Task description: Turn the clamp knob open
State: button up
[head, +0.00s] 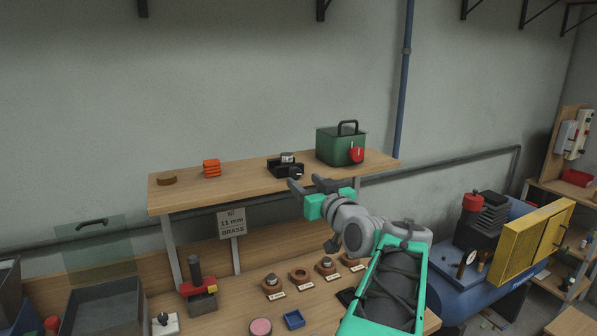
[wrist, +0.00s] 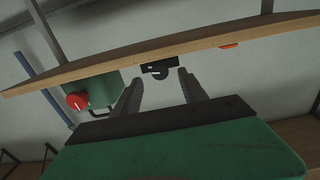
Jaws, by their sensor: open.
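The black clamp (head: 280,168) sits on the raised wooden shelf, with a small grey piece (head: 287,157) on top. Its dark round knob (head: 295,174) faces the front. In the wrist view, which is upside down, the clamp (wrist: 148,69) and its knob (wrist: 160,74) appear between my fingertips. My gripper (head: 305,183) is open and empty, just in front of the shelf edge and slightly right of the knob in the head view. The fingers (wrist: 161,80) point at the knob. I cannot tell whether they touch it.
A green box (head: 335,146) with a handle and red knob (head: 357,155) stands right of the clamp on the shelf (head: 240,183). Orange blocks (head: 211,168) and a brown disc (head: 167,180) lie left. Several small parts occupy the bench below.

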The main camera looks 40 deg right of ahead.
aim_at(297, 175)
jog(key=p+x, duration=0.1)
jog(key=x, duration=0.3)
jog(key=shift+w+d, duration=0.1)
jog(key=shift+w, duration=0.1)
grip_shut()
dwell(0.3)
